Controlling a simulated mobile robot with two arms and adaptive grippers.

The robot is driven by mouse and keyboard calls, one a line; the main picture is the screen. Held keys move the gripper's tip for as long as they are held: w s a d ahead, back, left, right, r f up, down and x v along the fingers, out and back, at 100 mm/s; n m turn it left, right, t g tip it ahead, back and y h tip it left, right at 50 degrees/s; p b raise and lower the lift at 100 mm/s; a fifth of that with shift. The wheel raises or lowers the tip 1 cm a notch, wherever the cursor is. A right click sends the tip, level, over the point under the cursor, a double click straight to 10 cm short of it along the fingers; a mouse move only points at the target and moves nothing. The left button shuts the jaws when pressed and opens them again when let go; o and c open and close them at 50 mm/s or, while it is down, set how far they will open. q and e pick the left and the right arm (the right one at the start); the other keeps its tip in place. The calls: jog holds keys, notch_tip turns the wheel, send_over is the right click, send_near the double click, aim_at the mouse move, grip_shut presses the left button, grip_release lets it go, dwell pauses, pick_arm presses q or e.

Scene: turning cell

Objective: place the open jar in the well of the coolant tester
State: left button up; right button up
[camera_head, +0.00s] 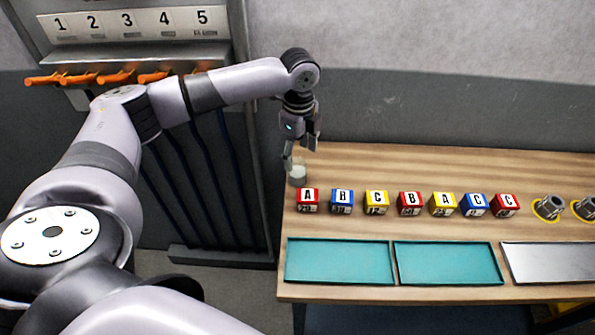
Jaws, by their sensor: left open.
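A small clear jar (298,176) with pale contents stands upright at the left end of the wooden table, behind the red A cube. My left gripper (300,156) points down just above the jar, its fingers open. One finger comes down close to the left side of the jar's rim, and I cannot tell whether it touches. I cannot make out a coolant tester in this view. My right gripper is not in view.
A row of lettered cubes (410,203) runs along the wooden table (430,165). Two teal trays (340,263) and a metal tray (550,263) lie in front. Metal fittings (549,206) sit at the right. A numbered rack (130,22) with orange handles stands at the left. The table's back strip is clear.

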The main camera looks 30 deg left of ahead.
aim_at(298, 163)
pick_arm(q)
jog(key=f, duration=0.1)
jog(key=f+p, duration=0.1)
jog(key=f, duration=0.2)
jog(key=shift+w+a+f+p, duration=0.15)
jog(key=shift+a+f+p, duration=0.1)
jog(key=shift+p, duration=0.1)
jog(key=shift+f, duration=0.3)
jog(key=shift+c, duration=0.3)
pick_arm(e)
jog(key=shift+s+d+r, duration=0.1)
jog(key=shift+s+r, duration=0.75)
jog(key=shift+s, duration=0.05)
pick_arm(q)
jog(key=shift+c, duration=1.4)
jog(key=c, duration=0.9)
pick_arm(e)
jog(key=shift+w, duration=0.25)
pick_arm(q)
jog(key=shift+r, duration=0.2)
